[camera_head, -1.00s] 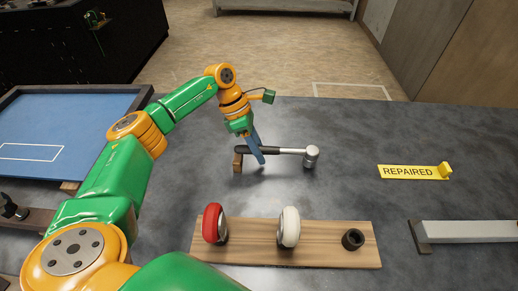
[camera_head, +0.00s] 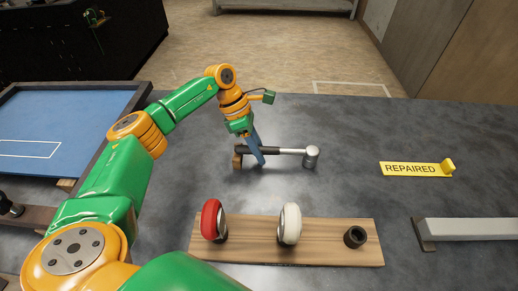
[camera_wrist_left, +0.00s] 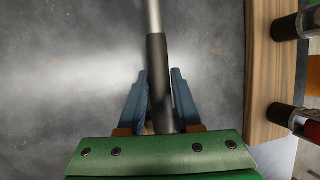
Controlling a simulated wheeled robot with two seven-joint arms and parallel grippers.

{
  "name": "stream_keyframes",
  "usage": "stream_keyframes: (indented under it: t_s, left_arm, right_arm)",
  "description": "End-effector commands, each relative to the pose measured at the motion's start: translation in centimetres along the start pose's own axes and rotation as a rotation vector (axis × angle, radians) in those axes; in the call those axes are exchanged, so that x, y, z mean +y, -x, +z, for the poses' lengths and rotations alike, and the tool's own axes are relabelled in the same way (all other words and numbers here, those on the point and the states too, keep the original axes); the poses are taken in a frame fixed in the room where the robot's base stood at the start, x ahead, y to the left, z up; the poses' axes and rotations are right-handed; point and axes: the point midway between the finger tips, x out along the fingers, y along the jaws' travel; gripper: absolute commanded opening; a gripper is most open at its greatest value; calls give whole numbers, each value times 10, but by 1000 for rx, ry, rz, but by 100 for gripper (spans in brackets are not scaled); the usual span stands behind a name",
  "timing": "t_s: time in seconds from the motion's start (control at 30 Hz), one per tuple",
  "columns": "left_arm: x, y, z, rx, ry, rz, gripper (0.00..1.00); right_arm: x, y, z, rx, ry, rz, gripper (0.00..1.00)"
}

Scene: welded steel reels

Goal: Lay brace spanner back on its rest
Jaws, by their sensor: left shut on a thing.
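The brace spanner, with a black handle and a silver shaft and head (camera_head: 311,157), lies roughly level across the grey bench, its head to the right. My left gripper (camera_head: 259,159) has its blue fingers around the black handle and is shut on it. In the left wrist view the handle (camera_wrist_left: 157,75) runs up between the two fingers (camera_wrist_left: 160,108), with the silver shaft beyond. A small wooden block (camera_head: 238,161), perhaps the rest, stands by the handle's left end. I cannot tell whether the handle touches it. My right gripper is not in view.
A wooden board (camera_head: 252,239) in front holds a red-rimmed wheel (camera_head: 211,219), a white-rimmed wheel (camera_head: 290,223) and a black socket (camera_head: 355,236). A yellow REPAIRED sign (camera_head: 412,169) and a grey bar (camera_head: 470,230) are at the right. Bench between spanner and sign is clear.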

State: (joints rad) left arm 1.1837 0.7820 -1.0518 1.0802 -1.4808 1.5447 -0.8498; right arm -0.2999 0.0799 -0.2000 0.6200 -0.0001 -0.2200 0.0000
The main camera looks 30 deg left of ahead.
Motion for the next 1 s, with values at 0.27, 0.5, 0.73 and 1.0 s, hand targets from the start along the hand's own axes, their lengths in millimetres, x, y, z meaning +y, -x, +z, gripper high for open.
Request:
stream_keyframes:
  t_s: [0.27,0.5,0.73,1.0]
  left_arm:
    - [1,-4,-2,-1,0,0,0]
    - [1,-4,-2,0,0,0,47]
    - [1,-4,-2,0,0,0,68]
    - [0,15,0,0,2,2,68]
  right_arm:
    - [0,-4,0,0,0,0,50]
    - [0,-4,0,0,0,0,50]
    - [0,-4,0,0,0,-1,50]
    - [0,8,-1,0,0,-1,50]
